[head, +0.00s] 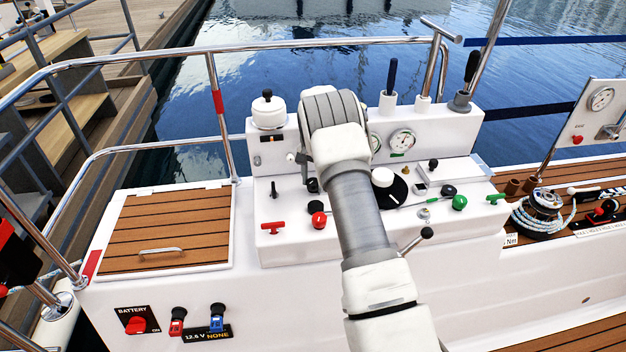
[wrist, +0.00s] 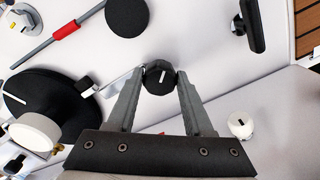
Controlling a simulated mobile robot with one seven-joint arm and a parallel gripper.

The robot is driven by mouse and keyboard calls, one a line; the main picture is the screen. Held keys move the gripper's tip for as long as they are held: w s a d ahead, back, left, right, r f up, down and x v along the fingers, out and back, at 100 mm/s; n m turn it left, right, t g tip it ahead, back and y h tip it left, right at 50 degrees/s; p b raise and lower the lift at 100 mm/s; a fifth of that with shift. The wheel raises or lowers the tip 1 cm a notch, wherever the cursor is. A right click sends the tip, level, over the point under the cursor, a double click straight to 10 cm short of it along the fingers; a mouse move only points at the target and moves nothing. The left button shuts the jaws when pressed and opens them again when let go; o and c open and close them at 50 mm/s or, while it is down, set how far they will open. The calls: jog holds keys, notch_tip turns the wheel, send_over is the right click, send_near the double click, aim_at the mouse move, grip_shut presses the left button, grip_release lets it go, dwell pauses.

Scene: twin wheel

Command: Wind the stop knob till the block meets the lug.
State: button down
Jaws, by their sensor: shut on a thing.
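In the wrist view, the two grey fingers of my gripper (wrist: 160,92) are closed on the sides of a small round black knob (wrist: 160,78) with a white pointer line on top. The line points roughly up in the picture. Left of the knob, a thin pale bar (wrist: 118,82) runs from beside the left finger toward a small dark block (wrist: 83,87) with a white end, at the edge of a large black dial. I cannot tell which part is the lug, or whether block and lug touch. In the head view, my own arm hides the gripper and this knob.
The large black dial with a white hub (head: 383,177) stands right of my arm in the head view. A green knob (head: 459,202), a red knob (head: 318,219) and a black-balled lever (head: 427,233) crowd the white console. A wooden hatch (head: 165,230) lies left; steel rails run behind.

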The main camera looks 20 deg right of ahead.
jog(key=shift+m, duration=0.3)
jog(key=shift+c, duration=1.5)
grip_release()
notch_tip(320, 180, up, 18)
jog(key=p, duration=0.2)
jog(key=shift+f+p, duration=0.25)
jog(key=shift+p, duration=0.05)
